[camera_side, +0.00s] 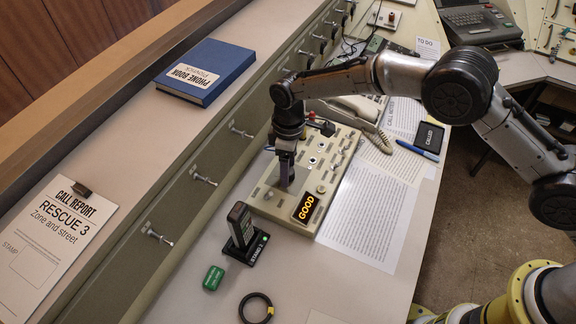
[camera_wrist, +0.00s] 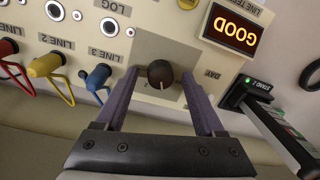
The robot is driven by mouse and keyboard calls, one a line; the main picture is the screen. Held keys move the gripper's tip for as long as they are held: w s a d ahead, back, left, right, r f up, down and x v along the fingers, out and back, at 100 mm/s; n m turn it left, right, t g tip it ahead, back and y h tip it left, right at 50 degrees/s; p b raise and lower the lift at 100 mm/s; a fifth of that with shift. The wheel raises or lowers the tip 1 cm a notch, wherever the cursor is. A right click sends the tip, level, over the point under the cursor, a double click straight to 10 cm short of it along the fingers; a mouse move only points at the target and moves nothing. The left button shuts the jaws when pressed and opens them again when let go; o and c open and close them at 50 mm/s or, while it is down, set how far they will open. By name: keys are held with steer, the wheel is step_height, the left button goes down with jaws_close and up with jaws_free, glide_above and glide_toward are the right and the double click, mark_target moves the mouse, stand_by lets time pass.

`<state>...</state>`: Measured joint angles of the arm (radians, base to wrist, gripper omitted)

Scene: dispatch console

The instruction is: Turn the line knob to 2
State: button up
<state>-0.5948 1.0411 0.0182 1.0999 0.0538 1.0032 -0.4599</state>
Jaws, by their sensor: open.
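The knob (camera_wrist: 160,73) is small, round and dark, with a pale pointer line toward the lower edge of the wrist view. It sits on a beige plate of the console box (camera_side: 345,160). A faint mark beside it may be a 2; I cannot tell for sure. My gripper (camera_wrist: 162,76) is open, with one purple finger on each side of the knob. Gaps show, and I see no clear contact. In the side view my gripper (camera_side: 286,178) points down at the box's left part and hides the knob.
A lit GOOD display (camera_side: 306,207) is beside the knob. Red (camera_wrist: 8,48), yellow (camera_wrist: 45,65) and blue (camera_wrist: 97,77) plugs with cords are near the fingers. A handset stand (camera_side: 245,245), green block (camera_side: 213,278) and telephone (camera_side: 350,107) stand around the box.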

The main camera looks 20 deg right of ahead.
steer(key=shift+c, duration=0.2)
jaws_close()
steer(key=shift+m, duration=0.4)
steer(key=m, duration=0.4)
steer(key=shift+m, duration=0.3)
steer(key=m, duration=0.4)
steer(key=shift+m+t, duration=0.3)
stand_by(0.4)
steer(key=shift+o, duration=0.2)
jaws_free()
